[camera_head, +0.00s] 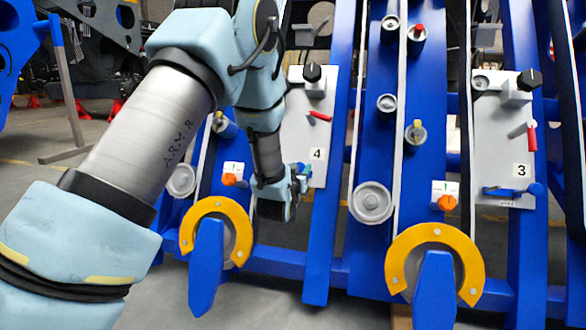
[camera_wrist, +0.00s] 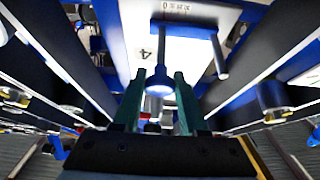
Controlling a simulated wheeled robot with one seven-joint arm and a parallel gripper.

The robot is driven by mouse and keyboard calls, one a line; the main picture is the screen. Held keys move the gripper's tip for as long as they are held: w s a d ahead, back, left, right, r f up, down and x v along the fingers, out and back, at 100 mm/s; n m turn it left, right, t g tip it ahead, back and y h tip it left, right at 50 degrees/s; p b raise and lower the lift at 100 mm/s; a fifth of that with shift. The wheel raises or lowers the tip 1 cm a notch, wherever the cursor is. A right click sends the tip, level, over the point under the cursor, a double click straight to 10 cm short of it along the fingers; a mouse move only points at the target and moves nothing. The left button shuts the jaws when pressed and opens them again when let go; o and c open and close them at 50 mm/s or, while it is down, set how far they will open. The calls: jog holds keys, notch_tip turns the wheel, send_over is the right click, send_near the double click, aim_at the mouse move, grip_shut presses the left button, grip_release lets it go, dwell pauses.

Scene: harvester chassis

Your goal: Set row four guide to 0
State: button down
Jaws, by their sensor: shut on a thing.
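The row four panel (camera_head: 308,140) is a light plate marked 4, partly hidden by my arm in the head view. In the wrist view the plate (camera_wrist: 130,40) shows the 4 and small print with a 0 near the top. A blue guide lever (camera_wrist: 159,50) with a round knob end lies across the plate, and the knob sits between my green fingers. My gripper (camera_wrist: 160,78) is shut on this knob. In the head view my gripper (camera_head: 302,174) is at the lower end of the row four panel, where it hides most of the lever.
The row three panel (camera_head: 505,150) has a similar blue lever (camera_head: 513,190) at its bottom. A red lever (camera_head: 319,117) and black knob (camera_head: 312,73) are above my gripper. Orange knobs, yellow rings (camera_head: 435,235) and blue beams surround the area. Grey floor shows at lower left.

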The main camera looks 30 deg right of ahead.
jog(key=shift+s+d, duration=0.25)
jog(key=shift+c, duration=2.3)
grip_release()
jog(key=p+v, duration=0.3)
jog(key=v, duration=0.8)
jog(key=shift+p, duration=0.3)
jog(key=shift+w, duration=0.2)
